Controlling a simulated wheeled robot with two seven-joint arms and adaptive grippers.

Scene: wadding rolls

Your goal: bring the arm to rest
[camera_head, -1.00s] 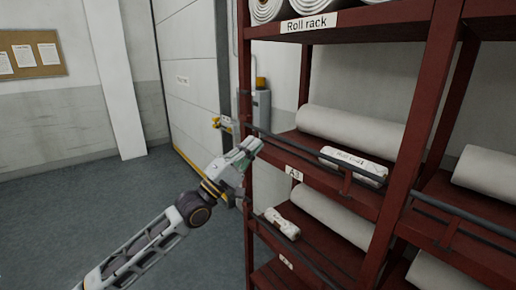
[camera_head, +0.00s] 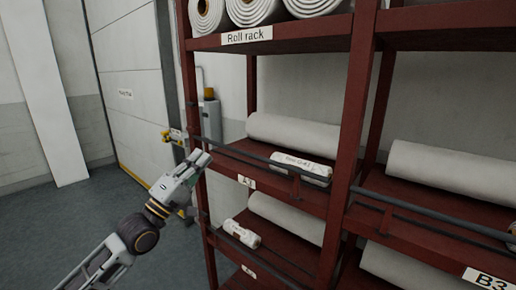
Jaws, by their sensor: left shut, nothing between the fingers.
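My left gripper (camera_head: 200,160) is shut and empty. It is in front of the left post of the red roll rack (camera_head: 352,120), near the left end of the middle shelf. I cannot tell whether it touches the rack. My left arm (camera_head: 137,234) reaches up from the lower left. My right gripper is not in view.
A small labelled roll (camera_head: 301,168) lies at the front of the middle shelf, before a long white roll (camera_head: 295,138). Another small roll (camera_head: 241,234) lies on the shelf below. Dark rails run along the shelf fronts. The floor (camera_head: 40,235) at the left is clear.

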